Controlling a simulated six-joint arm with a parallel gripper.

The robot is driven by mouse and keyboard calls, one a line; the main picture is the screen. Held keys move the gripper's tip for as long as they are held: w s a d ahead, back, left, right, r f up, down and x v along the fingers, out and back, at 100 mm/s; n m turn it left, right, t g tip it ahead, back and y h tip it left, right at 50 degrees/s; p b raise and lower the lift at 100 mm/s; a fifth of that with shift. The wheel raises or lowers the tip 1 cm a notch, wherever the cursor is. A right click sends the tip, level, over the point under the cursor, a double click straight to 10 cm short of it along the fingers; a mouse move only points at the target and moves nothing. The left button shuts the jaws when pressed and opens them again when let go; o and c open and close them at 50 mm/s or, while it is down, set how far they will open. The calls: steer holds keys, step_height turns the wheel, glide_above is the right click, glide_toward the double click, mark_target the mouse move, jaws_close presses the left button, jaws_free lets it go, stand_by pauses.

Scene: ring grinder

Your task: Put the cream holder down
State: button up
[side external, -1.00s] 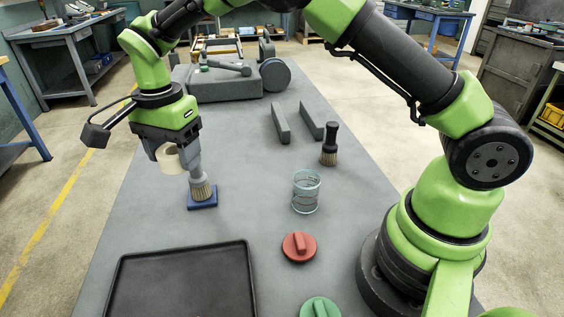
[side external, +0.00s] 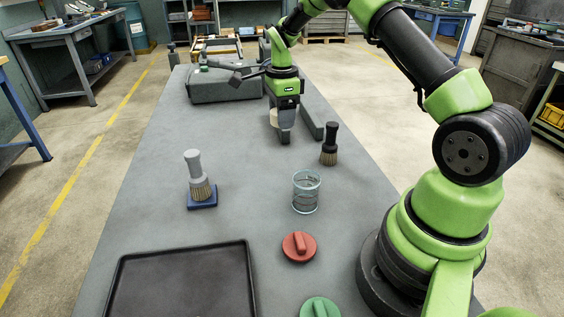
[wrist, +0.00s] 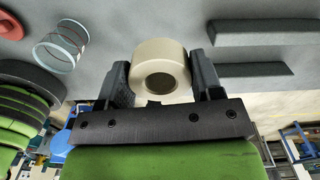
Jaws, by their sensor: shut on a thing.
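The cream holder (side external: 274,118) is a short, thick ring with a dark round opening. My gripper (side external: 284,138) is shut on it, near the two grey bars. In the wrist view the holder (wrist: 160,52) sits between the two dark fingers of my gripper (wrist: 160,78). The arm hides part of the holder in the side view. I cannot tell whether the holder touches the table.
A grey bar (side external: 313,124) lies close to the right; both bars show in the wrist view. A grey brush (side external: 195,172) stands on a blue pad. The grey machine (side external: 224,85) is behind left.

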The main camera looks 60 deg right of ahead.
mark_target(281, 162)
step_height(281, 162, down, 11)
steer(key=shift+f, duration=0.15)
stand_by(0.4)
steer(key=shift+f, duration=0.15)
steer(key=o, duration=0.9)
steer(key=shift+o, duration=0.2)
